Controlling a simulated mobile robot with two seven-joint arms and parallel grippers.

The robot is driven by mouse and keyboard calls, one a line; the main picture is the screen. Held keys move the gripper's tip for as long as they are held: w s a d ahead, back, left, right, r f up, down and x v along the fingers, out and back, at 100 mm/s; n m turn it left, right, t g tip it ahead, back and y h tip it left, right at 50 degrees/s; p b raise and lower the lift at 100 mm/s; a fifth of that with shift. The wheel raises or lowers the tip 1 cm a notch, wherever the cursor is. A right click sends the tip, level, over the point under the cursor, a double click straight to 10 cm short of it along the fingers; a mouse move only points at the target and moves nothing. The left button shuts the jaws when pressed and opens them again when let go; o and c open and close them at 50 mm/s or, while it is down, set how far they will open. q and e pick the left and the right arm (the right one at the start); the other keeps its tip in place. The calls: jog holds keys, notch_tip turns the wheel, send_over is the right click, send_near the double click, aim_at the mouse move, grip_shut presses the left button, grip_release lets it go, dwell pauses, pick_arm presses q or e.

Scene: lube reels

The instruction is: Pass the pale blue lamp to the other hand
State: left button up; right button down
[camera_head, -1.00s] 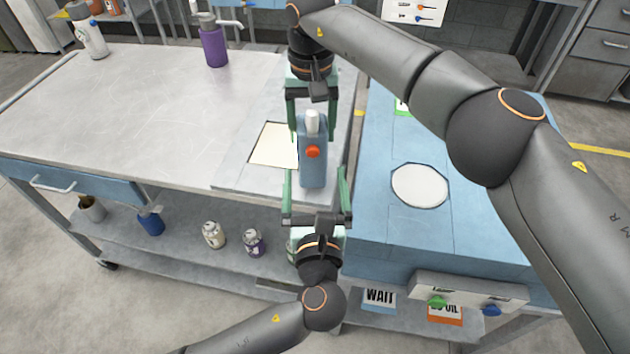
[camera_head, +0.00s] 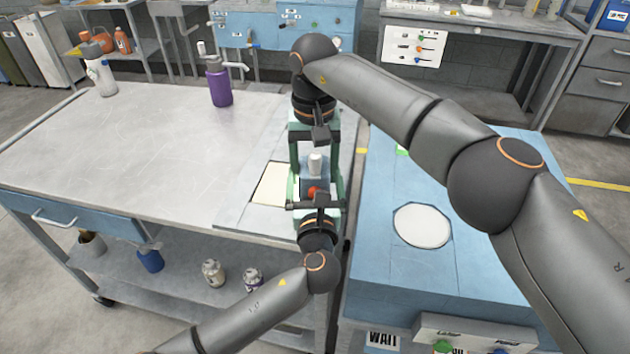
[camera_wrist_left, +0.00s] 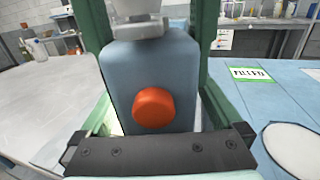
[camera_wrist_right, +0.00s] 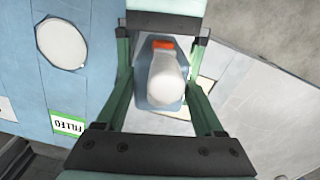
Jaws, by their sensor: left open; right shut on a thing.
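The pale blue lamp (camera_head: 316,178) has a white top and an orange-red round button, and is held upright between my two grippers. In the left wrist view the lamp (camera_wrist_left: 150,75) fills the middle, button facing the camera. My right gripper (camera_head: 315,165) comes from the far side and is shut on the lamp. The right wrist view shows the lamp (camera_wrist_right: 164,85) between its green fingers. My left gripper (camera_head: 316,185) comes from the near side, open, with its fingers on either side of the lamp. The lower part of the lamp is hidden behind the left gripper in the head view.
A grey metal table (camera_head: 150,140) lies to the left, with a pale square (camera_head: 272,184) near its right end and a purple bottle (camera_head: 219,85) at the back. A blue bench (camera_head: 400,280) with a white disc (camera_head: 422,226) is at right. Small containers stand on the lower shelf.

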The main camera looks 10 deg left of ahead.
pick_arm(q)
jog(key=shift+c, duration=0.4)
jog(key=shift+d, duration=0.1)
grip_shut()
pick_arm(e)
jog(key=shift+a, duration=0.1)
grip_release()
